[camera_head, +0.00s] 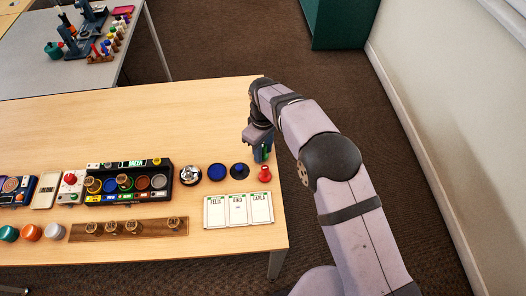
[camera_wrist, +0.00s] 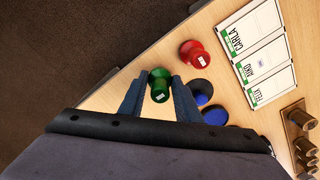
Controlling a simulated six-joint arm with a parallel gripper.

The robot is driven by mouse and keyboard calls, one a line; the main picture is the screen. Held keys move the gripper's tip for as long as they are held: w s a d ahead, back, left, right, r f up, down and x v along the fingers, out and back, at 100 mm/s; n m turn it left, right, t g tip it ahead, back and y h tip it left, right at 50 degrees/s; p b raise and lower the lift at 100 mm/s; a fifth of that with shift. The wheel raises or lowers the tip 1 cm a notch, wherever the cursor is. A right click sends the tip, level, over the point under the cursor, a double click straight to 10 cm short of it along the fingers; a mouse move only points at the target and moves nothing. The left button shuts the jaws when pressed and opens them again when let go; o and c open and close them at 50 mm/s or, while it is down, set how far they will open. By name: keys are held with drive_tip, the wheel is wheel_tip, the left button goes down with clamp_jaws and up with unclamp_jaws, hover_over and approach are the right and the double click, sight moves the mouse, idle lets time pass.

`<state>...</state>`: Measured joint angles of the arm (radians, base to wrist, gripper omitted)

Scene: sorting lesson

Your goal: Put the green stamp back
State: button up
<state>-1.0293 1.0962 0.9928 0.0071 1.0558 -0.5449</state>
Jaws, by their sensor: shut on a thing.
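The green stamp (camera_wrist: 159,88) is between the two fingers of my gripper (camera_wrist: 159,80), which is shut on it. In the head view my gripper (camera_head: 261,153) is at the right end of the wooden table, and only a sliver of green shows beside it. I cannot tell whether the stamp touches the table. The red stamp (camera_head: 264,173) stands just in front of my gripper; it also shows in the wrist view (camera_wrist: 195,53).
Three name cards (camera_head: 237,223) lie at the table's front right. A black tray (camera_head: 128,165) holds coloured round cups and wooden-topped pieces. A wooden strip (camera_head: 154,232) carries several wooden pieces. A chrome-topped round item (camera_head: 190,175) stands right of the tray. The table's back is clear.

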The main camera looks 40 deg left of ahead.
sight(264, 145)
drive_tip(key=shift+f, duration=0.85)
drive_tip(key=shift+f, duration=0.1)
drive_tip(key=o, duration=0.9)
drive_tip(key=shift+c, duration=0.2)
wheel_tip(264, 145, up, 12)
drive_tip(key=shift+r+b, duration=0.15)
drive_tip(key=shift+b, duration=0.9)
drive_tip(key=shift+w, duration=0.1)
